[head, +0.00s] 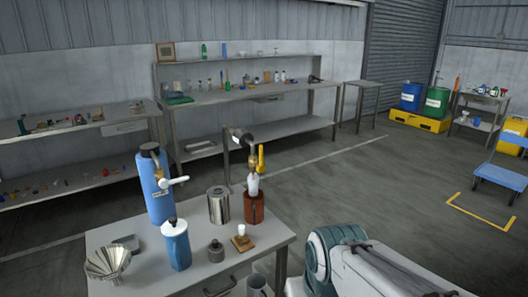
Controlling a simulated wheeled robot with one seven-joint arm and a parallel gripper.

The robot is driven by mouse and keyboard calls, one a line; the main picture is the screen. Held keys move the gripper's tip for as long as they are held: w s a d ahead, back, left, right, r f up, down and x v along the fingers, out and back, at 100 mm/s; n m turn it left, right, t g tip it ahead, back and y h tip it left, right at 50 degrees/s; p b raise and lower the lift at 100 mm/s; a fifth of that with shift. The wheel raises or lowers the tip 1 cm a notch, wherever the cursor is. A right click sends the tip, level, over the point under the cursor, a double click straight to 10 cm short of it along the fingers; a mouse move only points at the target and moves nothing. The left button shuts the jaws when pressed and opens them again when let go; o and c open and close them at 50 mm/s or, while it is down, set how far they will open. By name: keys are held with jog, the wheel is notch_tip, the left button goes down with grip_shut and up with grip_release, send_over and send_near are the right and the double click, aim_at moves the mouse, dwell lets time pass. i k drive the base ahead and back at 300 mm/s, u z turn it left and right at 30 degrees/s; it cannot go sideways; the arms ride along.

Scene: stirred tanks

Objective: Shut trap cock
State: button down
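Two cocks show at the near bench (275,236). One is a brass fitting with a yellow lever (261,158), on a pipe held by a dark stand, above a white bottle or cup in a brown holder (253,207). The lever stands about upright. The other has a white lever (178,181) sticking out to the right from the side of a tall blue cylinder (152,205). I cannot tell which is the trap cock, nor whether either is open or shut. My arm shows at the bottom right; my gripper is not in view.
On the near bench stand a steel canister (218,205), a blue bottle with a white cap (176,244), a grey weight-like piece (216,251), a small white cup on a wooden block (242,243) and a fluted metal funnel (107,262). Open floor lies to the right.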

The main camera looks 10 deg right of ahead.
aim_at(261, 167)
jog(key=z, duration=0.4)
jog(key=i, duration=1.1)
jog(key=u, duration=0.05)
